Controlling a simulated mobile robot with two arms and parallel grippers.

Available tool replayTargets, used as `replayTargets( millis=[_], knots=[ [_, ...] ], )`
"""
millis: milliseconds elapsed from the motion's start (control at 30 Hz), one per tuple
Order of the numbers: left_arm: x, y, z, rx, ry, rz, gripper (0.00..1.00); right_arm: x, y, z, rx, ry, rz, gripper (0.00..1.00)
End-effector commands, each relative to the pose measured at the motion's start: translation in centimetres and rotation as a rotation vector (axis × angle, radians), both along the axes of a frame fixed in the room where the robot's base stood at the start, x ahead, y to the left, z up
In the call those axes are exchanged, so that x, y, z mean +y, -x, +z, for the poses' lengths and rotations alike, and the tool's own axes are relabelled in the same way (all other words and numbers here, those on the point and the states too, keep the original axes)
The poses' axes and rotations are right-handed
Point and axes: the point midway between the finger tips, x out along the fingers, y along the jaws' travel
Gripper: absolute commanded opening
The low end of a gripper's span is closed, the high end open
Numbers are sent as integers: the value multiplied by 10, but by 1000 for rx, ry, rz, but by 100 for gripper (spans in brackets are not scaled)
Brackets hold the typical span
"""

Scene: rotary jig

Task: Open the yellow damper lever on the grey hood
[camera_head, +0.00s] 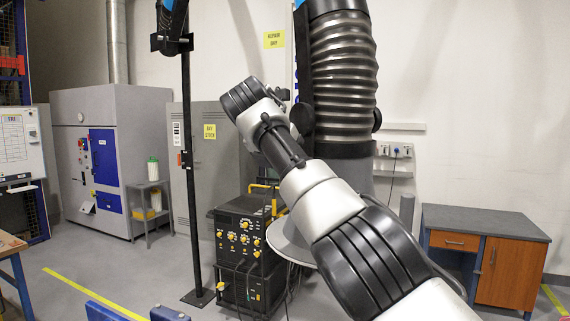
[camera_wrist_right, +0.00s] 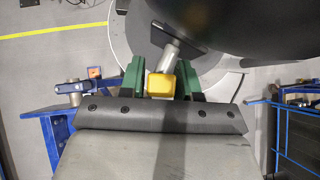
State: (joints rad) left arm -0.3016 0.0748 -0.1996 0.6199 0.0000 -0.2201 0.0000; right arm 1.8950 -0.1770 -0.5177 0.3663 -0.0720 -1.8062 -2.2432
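The yellow damper lever (camera_wrist_right: 160,86) shows in the right wrist view as a yellow block on a short grey metal shaft, which runs up to a dark bracket. My right gripper (camera_wrist_right: 161,84) has its two green fingers on either side of the yellow block, with no clear gap visible. The hood's flared rim (camera_head: 283,240) shows below the arm. My left gripper is not in view.
A black machine with yellow knobs (camera_head: 240,235) stands left of the hood, near a black post (camera_head: 188,170). A workbench with an orange-brown cabinet (camera_head: 506,272) stands at the right. A blue bench frame (camera_wrist_right: 40,125) shows in the right wrist view.

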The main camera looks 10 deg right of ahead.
Motion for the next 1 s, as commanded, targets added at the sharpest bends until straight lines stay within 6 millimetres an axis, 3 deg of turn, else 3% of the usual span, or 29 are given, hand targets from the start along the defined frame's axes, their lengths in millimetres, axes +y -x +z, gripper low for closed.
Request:
replayTargets(
  millis=[100,467,1000],
  knots=[
    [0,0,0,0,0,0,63,0,0,0,-2,-1,-1,49],
    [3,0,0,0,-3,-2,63,4,3,5,-3,-3,0,49],
    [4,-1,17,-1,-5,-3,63,50,47,72,-3,-2,-2,49]
  ],
)
